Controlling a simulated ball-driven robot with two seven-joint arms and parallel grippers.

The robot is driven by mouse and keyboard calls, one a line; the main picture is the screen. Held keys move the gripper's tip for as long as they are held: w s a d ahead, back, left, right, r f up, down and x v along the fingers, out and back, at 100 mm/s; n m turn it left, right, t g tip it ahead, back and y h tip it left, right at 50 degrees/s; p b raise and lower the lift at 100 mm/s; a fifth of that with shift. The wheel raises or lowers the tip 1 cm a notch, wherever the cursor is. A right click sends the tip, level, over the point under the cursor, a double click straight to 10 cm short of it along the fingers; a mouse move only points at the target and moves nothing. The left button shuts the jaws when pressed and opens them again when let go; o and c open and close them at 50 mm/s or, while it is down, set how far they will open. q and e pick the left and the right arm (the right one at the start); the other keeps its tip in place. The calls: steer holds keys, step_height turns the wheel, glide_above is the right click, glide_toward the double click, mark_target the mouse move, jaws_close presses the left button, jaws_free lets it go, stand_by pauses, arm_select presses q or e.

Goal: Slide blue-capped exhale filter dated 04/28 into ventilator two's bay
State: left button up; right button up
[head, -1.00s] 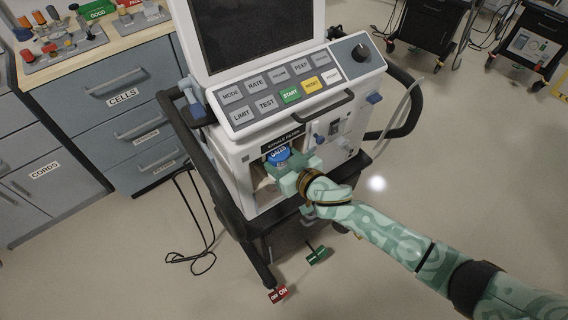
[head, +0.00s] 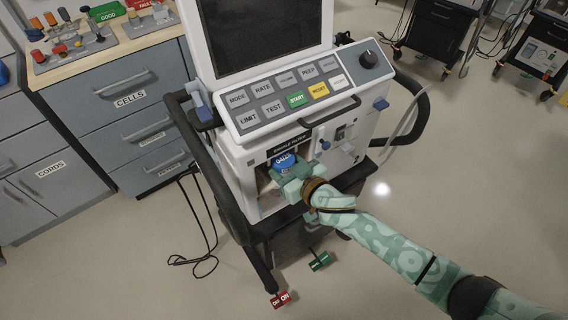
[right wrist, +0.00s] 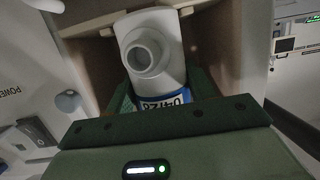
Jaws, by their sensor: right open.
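The blue-capped filter (head: 284,161) stands at the filter bay opening in the front of the ventilator (head: 236,182), its cap facing up. In the right wrist view its white body and round port (right wrist: 146,52) sit between the bay's tan walls (right wrist: 88,72), with the blue label reading 04/28 (right wrist: 165,101) near my gripper. My right gripper (head: 290,174) is open at the bay mouth, its green fingers on either side of the filter's near end. Whether they touch it, and how deep the filter sits, I cannot tell. My left gripper is out of view.
A control panel (head: 296,99) and a handle (head: 330,111) overhang the bay. Black side rails (head: 208,160) flank the ventilator. Drawers (head: 130,92) stand at left, with a cable on the floor (head: 190,262).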

steer(key=o, duration=1.1)
steer(key=shift+c, duration=0.2)
steer(key=shift+s+d+r, duration=0.15)
steer(key=shift+s+d, duration=0.1)
steer(key=shift+s, duration=0.1)
steer(key=p+v, duration=0.5)
steer(key=v, duration=1)
steer(key=shift+s, duration=0.2)
